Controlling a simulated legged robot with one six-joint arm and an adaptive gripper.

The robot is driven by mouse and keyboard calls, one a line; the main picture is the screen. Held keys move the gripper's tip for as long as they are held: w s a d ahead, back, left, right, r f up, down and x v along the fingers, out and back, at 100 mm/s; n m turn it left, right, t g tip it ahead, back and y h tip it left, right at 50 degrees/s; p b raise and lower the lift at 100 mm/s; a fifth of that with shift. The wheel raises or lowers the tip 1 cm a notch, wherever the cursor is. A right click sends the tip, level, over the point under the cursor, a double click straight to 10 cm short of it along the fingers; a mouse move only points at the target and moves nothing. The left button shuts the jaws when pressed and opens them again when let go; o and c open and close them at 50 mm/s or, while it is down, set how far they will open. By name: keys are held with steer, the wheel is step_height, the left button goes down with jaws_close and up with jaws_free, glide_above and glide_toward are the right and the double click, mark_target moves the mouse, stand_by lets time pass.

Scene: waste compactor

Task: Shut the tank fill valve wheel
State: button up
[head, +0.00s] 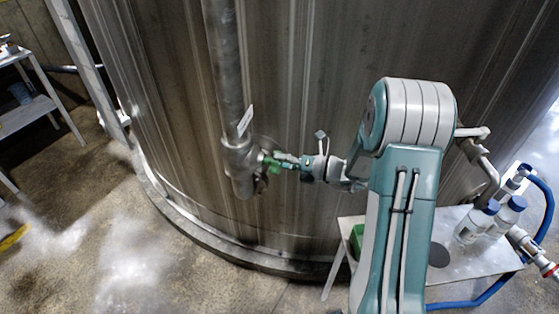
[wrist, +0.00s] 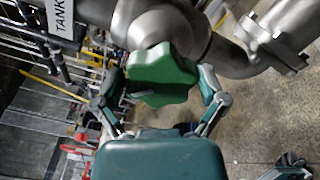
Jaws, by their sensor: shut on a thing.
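The valve wheel (wrist: 162,76) is green with a lobed rim and sits on a grey metal valve body (wrist: 172,24). In the head view the valve body (head: 240,158) is on a vertical pipe in front of the large tank (head: 300,60), and the wheel is mostly hidden by my gripper (head: 272,162). In the wrist view my gripper (wrist: 163,95) has one finger on each side of the wheel and is shut on it. A label reading "TANK" (wrist: 60,18) shows at the top left; the rest of its text is cut off.
A small table (head: 455,262) with bottles (head: 478,220) stands at the right, near a blue hose (head: 545,215) and a pipe. A shelf (head: 28,108) stands at the far left. The floor (head: 90,240) left of the tank is mostly clear.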

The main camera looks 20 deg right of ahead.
steer(key=m, duration=0.4)
steer(key=shift+f+m, duration=0.3)
steer(key=shift+f, duration=0.1)
steer(key=shift+s+f+m, duration=0.1)
steer(key=shift+m, duration=1.8)
steer(key=o, duration=0.8)
steer(key=v, duration=1.1)
steer(key=shift+d, duration=0.4)
